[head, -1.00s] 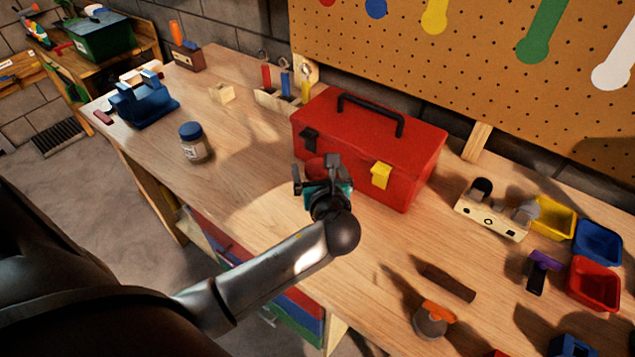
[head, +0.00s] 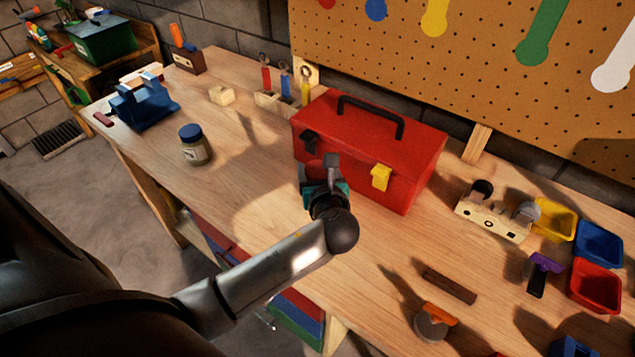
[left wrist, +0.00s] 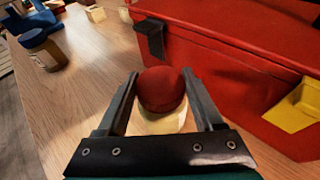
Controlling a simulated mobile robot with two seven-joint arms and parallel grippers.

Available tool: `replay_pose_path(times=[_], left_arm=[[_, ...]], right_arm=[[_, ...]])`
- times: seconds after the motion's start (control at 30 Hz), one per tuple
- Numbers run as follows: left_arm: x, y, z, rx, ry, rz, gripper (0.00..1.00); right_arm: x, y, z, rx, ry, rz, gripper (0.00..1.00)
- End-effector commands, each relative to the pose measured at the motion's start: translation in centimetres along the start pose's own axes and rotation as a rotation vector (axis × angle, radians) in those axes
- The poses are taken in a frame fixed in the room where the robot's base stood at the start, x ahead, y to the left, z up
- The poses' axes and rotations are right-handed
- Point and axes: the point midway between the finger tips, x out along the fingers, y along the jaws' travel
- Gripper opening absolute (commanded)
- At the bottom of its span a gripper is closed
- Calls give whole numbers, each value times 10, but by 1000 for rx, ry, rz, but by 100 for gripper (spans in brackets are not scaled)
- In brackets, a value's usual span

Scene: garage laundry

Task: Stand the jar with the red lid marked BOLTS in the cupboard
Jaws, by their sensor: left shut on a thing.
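A jar with a red lid (left wrist: 162,90) stands between the fingers of my left gripper (left wrist: 165,97) in the left wrist view. The gripper is shut on the jar, with a finger on each side. The jar's pale body shows a little below the lid; its label is hidden. In the head view my left gripper (head: 322,172) is over the workbench, just in front of the red toolbox, and hides most of the jar. The cupboard cannot be made out. My right gripper is not in view.
A red toolbox (head: 365,145) stands right behind the gripper. A jar with a blue lid (head: 193,146) stands to the left on the workbench (head: 235,190). A blue vise-like tool (head: 145,105) is at the far left. Small bins (head: 594,285) and tools crowd the right.

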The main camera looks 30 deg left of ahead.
Motion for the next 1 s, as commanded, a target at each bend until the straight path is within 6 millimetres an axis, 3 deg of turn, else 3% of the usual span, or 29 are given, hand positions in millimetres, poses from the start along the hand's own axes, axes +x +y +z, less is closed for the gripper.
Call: replay_pose_path(times=[0.03, 0.2, 0.67, 0.87, 1.0], left_arm=[[0, 0, 0, 0, 1, 0, 20], [0, 0, 0, 0, 1, 0, 1], [-2, 0, 8, -2, -3, 0, 0], [-12, 0, 35, -4, -5, -1, 0], [-24, -1, 69, -6, -8, -2, 0]], right_arm=[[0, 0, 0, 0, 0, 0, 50], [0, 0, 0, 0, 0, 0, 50], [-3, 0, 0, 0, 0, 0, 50], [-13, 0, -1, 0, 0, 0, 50], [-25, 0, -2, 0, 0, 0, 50]])
